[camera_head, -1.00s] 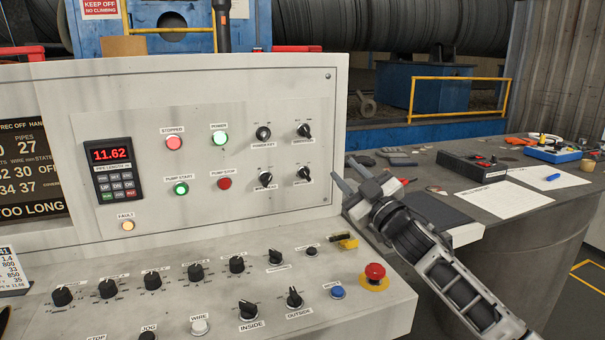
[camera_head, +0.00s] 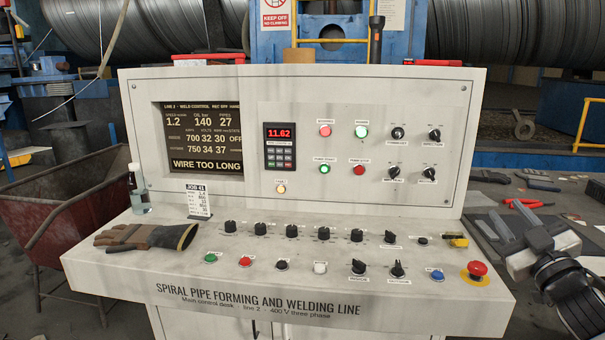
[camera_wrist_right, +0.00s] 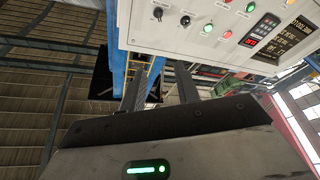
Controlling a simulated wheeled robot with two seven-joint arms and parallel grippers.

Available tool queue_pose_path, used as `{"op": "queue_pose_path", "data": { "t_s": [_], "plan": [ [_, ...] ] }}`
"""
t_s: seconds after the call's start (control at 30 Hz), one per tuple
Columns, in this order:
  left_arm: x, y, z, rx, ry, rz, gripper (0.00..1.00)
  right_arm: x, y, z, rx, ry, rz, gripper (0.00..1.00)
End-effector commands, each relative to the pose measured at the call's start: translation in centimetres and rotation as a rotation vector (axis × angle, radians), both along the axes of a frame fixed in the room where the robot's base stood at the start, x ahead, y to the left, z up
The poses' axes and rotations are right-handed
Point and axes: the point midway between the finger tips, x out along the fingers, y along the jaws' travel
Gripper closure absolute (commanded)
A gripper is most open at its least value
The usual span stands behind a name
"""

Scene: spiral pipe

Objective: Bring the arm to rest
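My right gripper (camera_head: 486,218) is at the right end of the control desk (camera_head: 330,306) in the head view, beside the red emergency button (camera_head: 477,269). Its two dark fingers are apart with nothing between them; the right wrist view shows the same gap (camera_wrist_right: 160,72). It touches no control that I can make out. My left gripper and arm are not in view. The desk display (camera_head: 203,136) reads WIRE TOO LONG, and the red readout (camera_head: 279,133) shows 11.62.
A work glove (camera_head: 150,237), a bottle (camera_head: 138,192) and a job card (camera_head: 198,201) are on the desk's left part. Red pliers (camera_head: 524,203) lie on the side table at right. A red bin (camera_head: 72,205) stands left. A torch (camera_head: 375,40) stands behind the panel.

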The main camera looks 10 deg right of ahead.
Motion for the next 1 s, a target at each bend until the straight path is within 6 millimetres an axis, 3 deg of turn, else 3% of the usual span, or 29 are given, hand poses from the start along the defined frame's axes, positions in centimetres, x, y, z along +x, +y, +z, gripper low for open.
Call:
{"op": "queue_pose_path", "data": {
  "t_s": [0.37, 0.53, 0.7, 0.8, 1.0],
  "plan": [
    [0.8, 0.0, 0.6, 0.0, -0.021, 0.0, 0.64, -1.8, 5.2, -9.9, 0.101, 0.194, 0.037, 0.68],
    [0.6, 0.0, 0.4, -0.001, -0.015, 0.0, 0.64, -4.5, 9.4, -16.5, 0.177, 0.34, 0.063, 0.68],
    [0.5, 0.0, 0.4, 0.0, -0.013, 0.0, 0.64, -10.5, 16.5, -24.8, 0.304, 0.568, 0.106, 0.68],
    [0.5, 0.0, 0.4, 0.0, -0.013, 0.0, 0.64, -14.8, 20.9, -28.5, 0.382, 0.701, 0.133, 0.68],
    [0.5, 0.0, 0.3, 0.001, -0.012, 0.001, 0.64, -21.4, 27.3, -31.7, 0.503, 0.89, 0.177, 0.68]
  ]
}}
